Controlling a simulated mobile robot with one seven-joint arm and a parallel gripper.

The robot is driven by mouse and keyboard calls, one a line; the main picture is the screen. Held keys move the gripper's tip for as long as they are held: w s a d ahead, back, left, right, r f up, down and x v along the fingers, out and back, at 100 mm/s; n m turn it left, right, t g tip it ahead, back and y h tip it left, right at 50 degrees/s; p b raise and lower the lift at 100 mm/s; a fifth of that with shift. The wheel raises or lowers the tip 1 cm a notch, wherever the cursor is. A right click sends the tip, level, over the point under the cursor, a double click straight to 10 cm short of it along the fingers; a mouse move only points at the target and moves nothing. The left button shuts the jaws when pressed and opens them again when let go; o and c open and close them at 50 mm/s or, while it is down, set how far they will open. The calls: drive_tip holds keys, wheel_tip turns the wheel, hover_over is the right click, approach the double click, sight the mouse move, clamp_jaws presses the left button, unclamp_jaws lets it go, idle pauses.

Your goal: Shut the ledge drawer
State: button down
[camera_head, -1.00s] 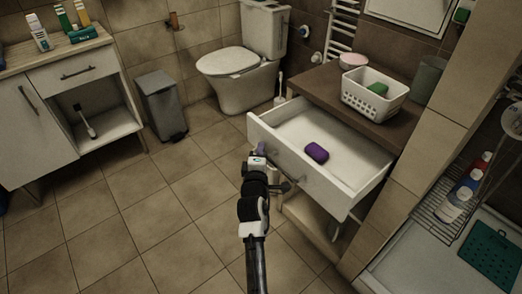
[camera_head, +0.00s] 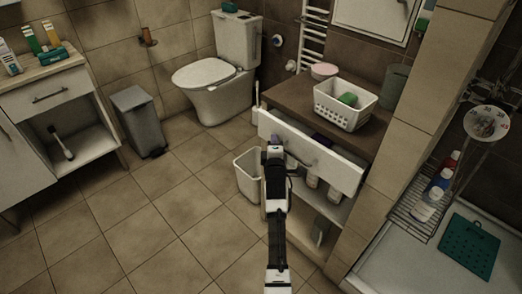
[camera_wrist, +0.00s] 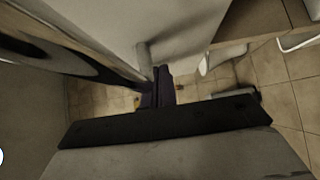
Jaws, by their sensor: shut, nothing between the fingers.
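The white ledge drawer (camera_head: 335,171) sits under the brown ledge top (camera_head: 290,98), with its front panel standing out a little and a narrow gap above it. A bit of a purple item (camera_head: 323,140) shows in that gap; most of it is hidden. My gripper (camera_head: 275,146) is shut and empty at the left part of the drawer front, near its bar handle. In the wrist view the purple fingertips (camera_wrist: 160,86) are together close to the white front (camera_wrist: 185,35) and the grey handle (camera_wrist: 144,54). I cannot tell whether they touch.
A white basket (camera_head: 341,108) with a green item and a pink round container (camera_head: 323,71) stand on the ledge.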

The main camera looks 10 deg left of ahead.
drive_tip(key=w+d+b, duration=0.1)
drive_tip(key=w, duration=0.1)
drive_tip(key=w+d+b, duration=0.1)
drive_tip(key=w+d, duration=0.1)
drive_tip(key=shift+w+f+b, duration=0.1)
drive_tip(key=shift+f+b, duration=0.1)
drive_tip(key=shift+b, duration=0.1)
drive_tip(key=shift+w+d, duration=0.15)
drive_tip(key=shift+w, duration=0.05)
drive_tip(key=shift+w+d+r, duration=0.1)
drive_tip(key=shift+d+r, duration=0.05)
drive_tip(key=shift+r, duration=0.15)
